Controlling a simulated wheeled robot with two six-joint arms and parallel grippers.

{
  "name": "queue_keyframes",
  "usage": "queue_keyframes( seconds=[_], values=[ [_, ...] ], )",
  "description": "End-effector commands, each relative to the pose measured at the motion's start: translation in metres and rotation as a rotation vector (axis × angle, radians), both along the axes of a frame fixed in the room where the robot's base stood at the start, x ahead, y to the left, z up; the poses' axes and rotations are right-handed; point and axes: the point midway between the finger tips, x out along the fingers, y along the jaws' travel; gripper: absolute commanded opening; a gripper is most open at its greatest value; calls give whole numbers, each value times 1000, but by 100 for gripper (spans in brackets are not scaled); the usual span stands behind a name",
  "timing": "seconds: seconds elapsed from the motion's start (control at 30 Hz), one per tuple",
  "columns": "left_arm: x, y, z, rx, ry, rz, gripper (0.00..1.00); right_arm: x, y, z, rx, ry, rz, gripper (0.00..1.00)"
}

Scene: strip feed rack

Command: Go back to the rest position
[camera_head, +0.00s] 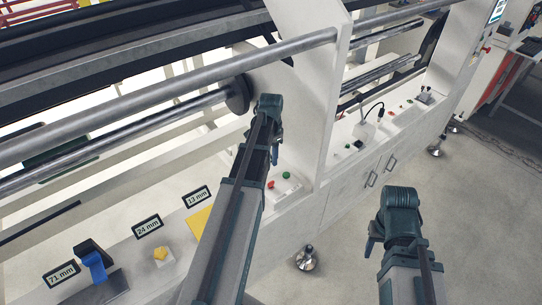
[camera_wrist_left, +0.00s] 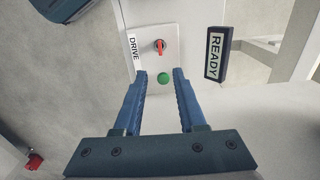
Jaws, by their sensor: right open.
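My left gripper (camera_wrist_left: 160,74) is open and empty in the left wrist view, its two blue fingers spread apart. A green button (camera_wrist_left: 163,77) shows in the gap between the fingertips, with a red switch (camera_wrist_left: 159,46) just beyond; I cannot tell whether the fingers touch the panel. In the head view my left arm reaches up the middle, and its gripper (camera_head: 276,150) is mostly hidden behind the arm, near the white panel. My right gripper (camera_head: 373,241) is open at lower right, mostly hidden by its own wrist, over the floor and away from the machine.
A DRIVE label (camera_wrist_left: 134,52) and a READY sign (camera_wrist_left: 215,52) flank the switch. Metal rollers (camera_head: 160,95) and a white upright (camera_head: 306,95) stand close to my left arm. A blue clip (camera_head: 95,267) sits on the ledge at lower left. The floor (camera_head: 470,220) at right is clear.

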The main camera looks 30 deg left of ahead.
Motion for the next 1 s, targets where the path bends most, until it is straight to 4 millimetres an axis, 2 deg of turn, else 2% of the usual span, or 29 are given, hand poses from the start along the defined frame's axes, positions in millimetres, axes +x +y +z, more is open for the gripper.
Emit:
queue_keyframes(
  seconds=[0.43, 0.53, 0.57, 0.67, 0.73, 0.8, 0.9, 1.0],
  values=[
    [0, -1, -1, 0, 0, 0, 40, 0, 0, -1, 0, 0, 0, 50],
    [-4, -18, -1, 3, 3, -2, 40, 0, 0, -1, 0, 0, 0, 50],
    [-6, -28, -1, 3, 5, -2, 40, 0, 0, -1, 0, 0, 0, 50],
    [-19, -80, -1, 14, 14, 0, 40, 0, 0, -1, 0, 0, 0, 50],
    [-35, -123, -1, 25, 21, 6, 40, 0, 0, -1, 0, 0, 0, 50],
    [-54, -166, -1, 38, 26, 14, 40, 0, 0, -1, 0, 0, 0, 50],
    [-85, -217, 0, 59, 30, 29, 40, 0, 0, -1, 0, 0, 0, 50],
    [-115, -256, 0, 77, 29, 41, 40, 0, 0, -1, 0, 0, 0, 50]
  ],
)
